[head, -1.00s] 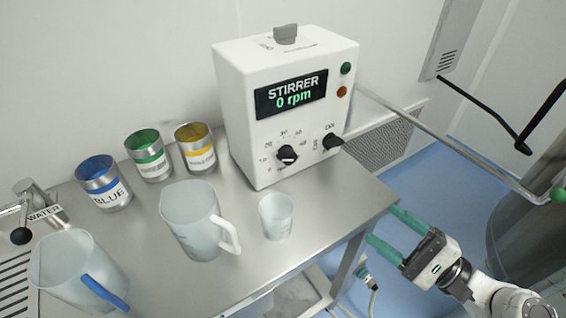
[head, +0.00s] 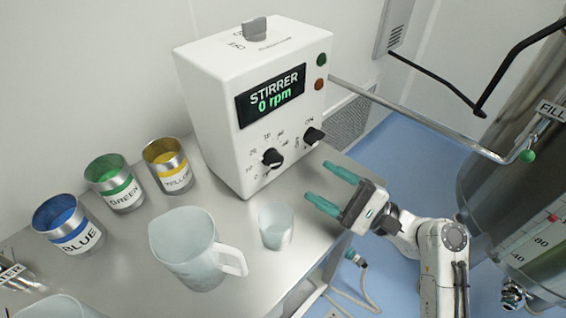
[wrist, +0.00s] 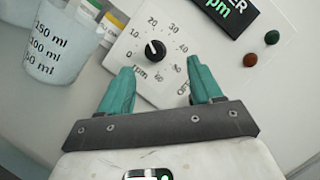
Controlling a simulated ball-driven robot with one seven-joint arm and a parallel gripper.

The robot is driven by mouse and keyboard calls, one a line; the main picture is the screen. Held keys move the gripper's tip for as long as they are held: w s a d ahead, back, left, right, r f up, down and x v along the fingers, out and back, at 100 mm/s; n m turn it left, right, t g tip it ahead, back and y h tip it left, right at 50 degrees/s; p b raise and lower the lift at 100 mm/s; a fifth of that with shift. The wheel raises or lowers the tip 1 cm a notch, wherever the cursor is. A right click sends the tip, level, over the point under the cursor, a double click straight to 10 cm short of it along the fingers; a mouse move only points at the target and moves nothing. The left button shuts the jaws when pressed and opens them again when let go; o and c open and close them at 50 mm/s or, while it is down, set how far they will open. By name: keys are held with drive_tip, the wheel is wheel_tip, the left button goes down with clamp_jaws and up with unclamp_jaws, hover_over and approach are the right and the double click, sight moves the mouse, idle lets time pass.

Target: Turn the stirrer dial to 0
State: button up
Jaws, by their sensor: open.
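The white stirrer box (head: 215,125) stands on the bench, its display (head: 271,95) reading "STIRRER 0 rpm". Its black speed dial (head: 272,157) is at the lower left of the front face. In the wrist view the dial (wrist: 155,49) is ringed by numbers from 0 to 60; its exact pointer setting is hard to read. A second black knob (head: 313,136), for off/on, sits to its right; in the wrist view my right finger hides it. My gripper (head: 318,182) is open and empty, right of the dial and apart from it. In the wrist view the dial shows between and beyond the fingertips (wrist: 160,66).
A small clear beaker (head: 276,226) and a jug (head: 184,250) stand in front of the box. Blue (head: 68,224), green (head: 115,184) and yellow (head: 167,165) cans stand left. A metal bar (head: 430,122) extends right from behind the box.

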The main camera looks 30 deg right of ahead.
sight(279, 164)
drive_tip(key=x, duration=0.3)
drive_tip(key=f+p+x, duration=0.1)
drive_tip(key=x, duration=0.5)
drive_tip(key=shift+w+a+f, duration=0.15)
drive_tip(key=shift+w+f, duration=0.1)
drive_tip(key=shift+f, duration=0.05)
drive_tip(key=c, duration=1.1)
